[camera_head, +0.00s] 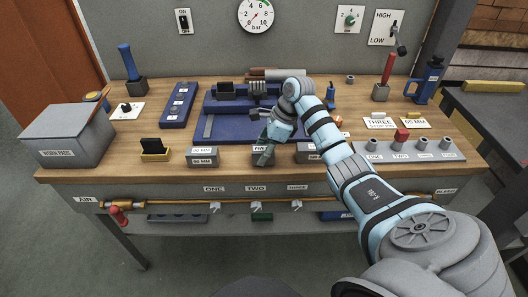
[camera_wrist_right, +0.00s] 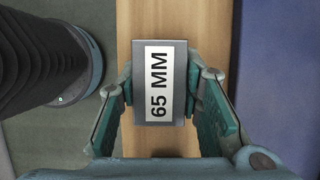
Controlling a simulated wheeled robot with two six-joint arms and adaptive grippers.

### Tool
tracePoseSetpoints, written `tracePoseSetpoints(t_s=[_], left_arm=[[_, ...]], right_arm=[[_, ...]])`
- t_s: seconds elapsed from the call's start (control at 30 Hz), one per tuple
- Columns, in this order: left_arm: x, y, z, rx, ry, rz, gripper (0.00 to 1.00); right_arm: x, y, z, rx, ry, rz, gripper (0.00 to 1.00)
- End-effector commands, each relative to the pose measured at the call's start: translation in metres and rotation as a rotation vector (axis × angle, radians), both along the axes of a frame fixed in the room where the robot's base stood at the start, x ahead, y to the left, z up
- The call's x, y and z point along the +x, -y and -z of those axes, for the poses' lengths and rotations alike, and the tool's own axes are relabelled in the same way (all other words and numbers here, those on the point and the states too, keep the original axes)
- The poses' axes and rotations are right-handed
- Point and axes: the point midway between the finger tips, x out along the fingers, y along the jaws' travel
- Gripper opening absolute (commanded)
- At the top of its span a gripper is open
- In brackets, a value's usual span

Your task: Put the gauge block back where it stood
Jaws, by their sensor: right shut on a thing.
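My right gripper (camera_wrist_right: 163,112) is shut on a grey gauge block (camera_wrist_right: 181,84) with a white label reading 65 MM. In the wrist view its teal fingers press the block's two sides, with wooden bench top beneath. In the head view the right gripper (camera_head: 264,155) is low over the front edge of the bench, at the middle of a row of grey labelled blocks.
A blue fixture (camera_head: 222,128) stands behind the gripper. A grey box (camera_head: 75,135) and a black-and-yellow holder (camera_head: 154,156) are at left. A numbered grey tray (camera_head: 455,156) is at right. Bare wood (camera_head: 180,135) shows between the items.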

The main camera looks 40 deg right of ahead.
Motion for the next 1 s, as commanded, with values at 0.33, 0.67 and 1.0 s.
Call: tracePoseSetpoints(t_s=[0.33,0.67,1.0], left_arm=[[0.01,0.0,0.002,0.0,0.017,0.0,0.0],[0.009,0.0,-0.005,0.001,0.016,0.0,0.0],[0.008,0.0,-0.016,0.0,0.012,0.001,0.0]], right_arm=[[0.0,0.0,0.003,0.001,0.0,0.001,0.53],[-0.004,0.006,-0.018,-0.002,0.003,0.002,0.53],[-0.025,0.033,-0.103,-0.001,0.002,0.002,0.53]])
